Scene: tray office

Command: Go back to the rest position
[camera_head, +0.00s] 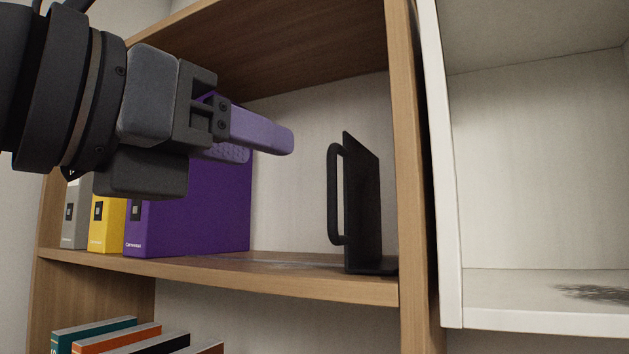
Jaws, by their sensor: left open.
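My left gripper (268,143) comes in from the left at the upper middle of the head view. Its two purple fingers point right and are open, with nothing seen between them. It is in front of the wooden shelf and hides the upper part of a purple binder (200,222). My right gripper is not in view.
A yellow binder (107,225) and a grey binder (75,218) stand left of the purple one on the wooden shelf (280,280). A black bookend (362,208) with a handle stands right. An empty white shelf unit (540,180) is at right.

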